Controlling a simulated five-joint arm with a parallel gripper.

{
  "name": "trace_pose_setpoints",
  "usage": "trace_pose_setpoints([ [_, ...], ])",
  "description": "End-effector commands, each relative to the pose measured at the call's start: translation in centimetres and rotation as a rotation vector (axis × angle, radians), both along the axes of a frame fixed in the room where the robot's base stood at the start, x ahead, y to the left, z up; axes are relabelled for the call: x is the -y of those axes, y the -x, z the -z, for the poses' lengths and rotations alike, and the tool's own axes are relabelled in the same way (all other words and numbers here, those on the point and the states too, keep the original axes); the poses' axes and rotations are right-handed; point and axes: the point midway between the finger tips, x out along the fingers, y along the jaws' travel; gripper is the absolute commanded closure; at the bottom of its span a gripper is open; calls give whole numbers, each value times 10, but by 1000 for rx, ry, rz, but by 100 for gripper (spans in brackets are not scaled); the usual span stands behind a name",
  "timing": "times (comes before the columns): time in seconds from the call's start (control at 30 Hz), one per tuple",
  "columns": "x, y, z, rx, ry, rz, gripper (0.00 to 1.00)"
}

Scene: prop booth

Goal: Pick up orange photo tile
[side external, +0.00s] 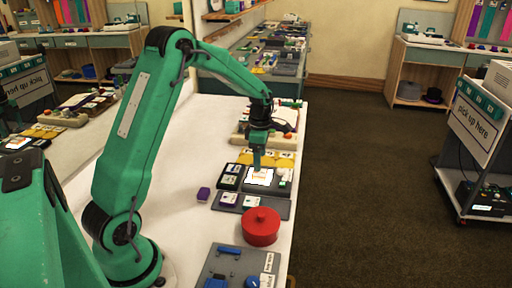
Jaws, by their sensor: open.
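Just below the tips is a white tile with orange markings (262,179), which looks like the orange photo tile. It lies on a dark square base. I cannot tell whether the fingers touch it, and they cover part of its upper edge. No object is visibly held.
A red round lidded pot (261,227) stands in front of the tray. A yellow strip with tiles (285,160) is behind. A grey board with blue parts (225,267) is at the front. The table's left part is clear.

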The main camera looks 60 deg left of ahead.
Motion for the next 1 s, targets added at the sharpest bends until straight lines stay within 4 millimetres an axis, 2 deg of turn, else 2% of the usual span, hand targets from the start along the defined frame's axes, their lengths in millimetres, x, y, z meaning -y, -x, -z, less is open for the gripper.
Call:
trace_pose_setpoints([
  [0.17,0,1,6,-2,1,0,29],
  [0.6,0,2,49,-2,1,1,29],
  [1.0,0,2,52,0,0,1,29],
])
